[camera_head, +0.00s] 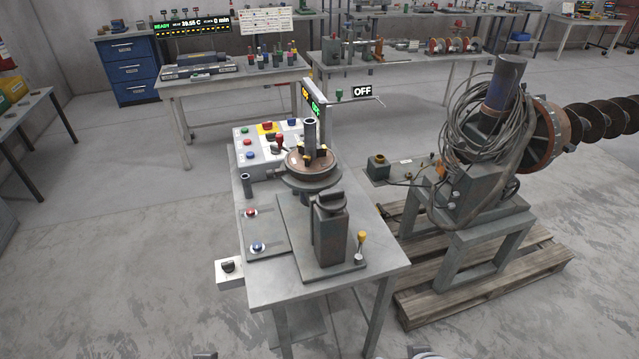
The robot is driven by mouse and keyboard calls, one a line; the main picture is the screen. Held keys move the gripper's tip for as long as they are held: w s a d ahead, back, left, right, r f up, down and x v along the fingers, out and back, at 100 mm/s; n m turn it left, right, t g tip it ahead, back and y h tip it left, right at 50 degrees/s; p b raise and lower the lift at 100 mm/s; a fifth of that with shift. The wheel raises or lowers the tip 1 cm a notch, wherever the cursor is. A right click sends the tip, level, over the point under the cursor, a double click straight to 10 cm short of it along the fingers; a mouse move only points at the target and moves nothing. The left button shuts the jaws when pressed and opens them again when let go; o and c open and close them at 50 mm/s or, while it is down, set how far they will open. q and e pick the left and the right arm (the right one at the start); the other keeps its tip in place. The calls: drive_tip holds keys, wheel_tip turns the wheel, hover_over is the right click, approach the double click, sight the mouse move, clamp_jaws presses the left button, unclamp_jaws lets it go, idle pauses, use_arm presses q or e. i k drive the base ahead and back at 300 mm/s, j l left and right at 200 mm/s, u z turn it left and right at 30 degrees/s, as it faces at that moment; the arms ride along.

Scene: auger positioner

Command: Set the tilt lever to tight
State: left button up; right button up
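A short lever with a yellow knob (362,238) stands nearly upright at the right front of the grey steel table (335,285). It is beside a dark upright housing (330,230). A second lever with a red knob (279,139) stands behind, by the round rotary plate (308,165). No label shows which is the tilt lever, and I cannot read a tight or loose mark. Neither gripper can be made out. Only small grey and white parts show at the bottom edge, too cut off to identify.
A button box (250,145) and a sign reading OFF (362,91) are at the table's back. A switch box (229,268) juts out at left. A large auger machine (470,190) stands on a wooden pallet (530,265) at right. The floor at left is clear.

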sight(362, 234)
drive_tip(key=i+l+u, duration=0.45)
drive_tip(key=i+l, duration=0.3)
drive_tip(key=l, duration=0.1)
